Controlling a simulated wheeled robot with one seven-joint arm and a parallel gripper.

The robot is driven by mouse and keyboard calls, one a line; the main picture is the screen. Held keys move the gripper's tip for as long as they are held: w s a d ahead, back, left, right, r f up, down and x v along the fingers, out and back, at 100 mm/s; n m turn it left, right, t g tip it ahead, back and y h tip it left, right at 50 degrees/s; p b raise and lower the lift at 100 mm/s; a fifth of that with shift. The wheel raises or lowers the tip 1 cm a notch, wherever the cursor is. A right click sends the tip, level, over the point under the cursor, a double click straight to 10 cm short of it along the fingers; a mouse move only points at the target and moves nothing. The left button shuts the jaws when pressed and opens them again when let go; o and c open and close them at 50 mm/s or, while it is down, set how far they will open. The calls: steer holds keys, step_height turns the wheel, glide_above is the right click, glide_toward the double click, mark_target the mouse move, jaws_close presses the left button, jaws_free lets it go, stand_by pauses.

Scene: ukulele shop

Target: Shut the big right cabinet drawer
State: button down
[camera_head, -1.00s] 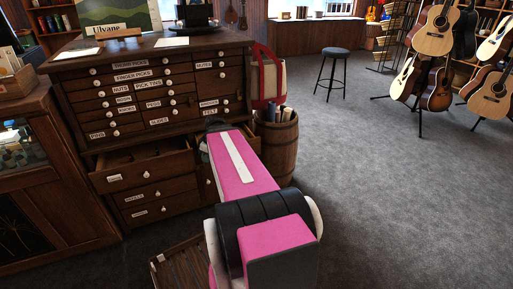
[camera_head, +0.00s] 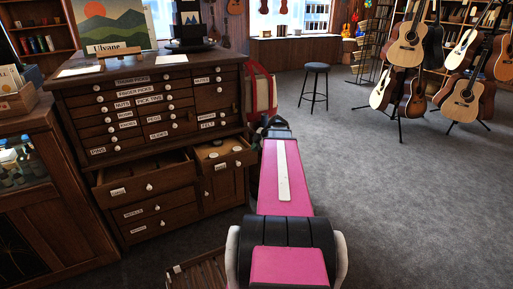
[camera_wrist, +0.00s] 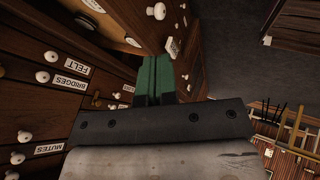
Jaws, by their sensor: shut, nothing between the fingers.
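The brown wooden cabinet (camera_head: 150,95) stands at left in the head view. Its big right drawer (camera_head: 224,185), low on the right side, is pulled out; its deep front has a small white label, and a few small things lie inside. My gripper (camera_head: 270,124) is at the right of this drawer, near the cabinet's right side, mostly hidden behind my pink arm. In the wrist view its green fingers (camera_wrist: 153,66) are shut and empty, close to the drawer fronts. I cannot tell whether they touch anything.
A lower left drawer (camera_head: 147,180) also stands open beside the big right one. A red-trimmed bag (camera_head: 263,92) is behind my gripper. A wooden crate (camera_head: 200,272) is on the floor in front of the cabinet. A stool (camera_head: 316,70) and guitars (camera_head: 408,46) stand farther back; the carpet at right is clear.

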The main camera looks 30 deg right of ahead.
steer(key=w+a+f, duration=0.1)
steer(key=w+f, duration=0.1)
steer(key=w+a+f, duration=0.1)
steer(key=w+f, duration=0.2)
steer(key=shift+w+a+f, duration=0.3)
steer(key=shift+w+a, duration=0.05)
steer(key=shift+a, duration=0.05)
steer(key=shift+w, duration=0.75)
steer(key=shift+w, duration=0.1)
steer(key=w, duration=1.3)
steer(key=shift+w+a, duration=0.2)
steer(key=shift+w, duration=0.15)
steer(key=shift+w+a, duration=0.15)
steer(key=shift+w, duration=0.3)
steer(key=shift+s, duration=0.25)
